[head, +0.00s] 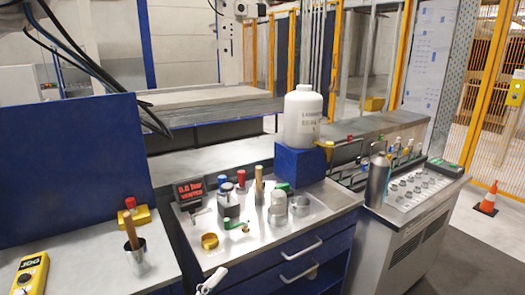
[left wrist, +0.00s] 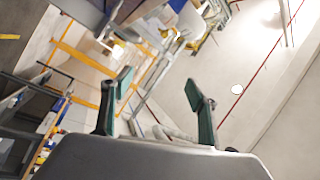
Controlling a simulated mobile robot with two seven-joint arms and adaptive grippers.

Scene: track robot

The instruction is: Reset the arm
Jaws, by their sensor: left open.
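My left gripper (left wrist: 160,90) shows in the left wrist view. Its two dark fingers with green pads stand wide apart, with nothing between them. The wrist view is tilted and looks across the hall at a pale floor with red lines and yellow-orange frames, so the gripper appears clear of the bench. No arm that I can surely call mine shows in the head view. My right gripper is in neither view.
In the head view a steel worktop (head: 80,262) holds a yellow JOG box (head: 30,275). A drawer bench carries a pressure display (head: 189,192) and small parts. A white bottle (head: 302,118) stands on a blue block (head: 300,164). An orange cone (head: 488,198) stands right.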

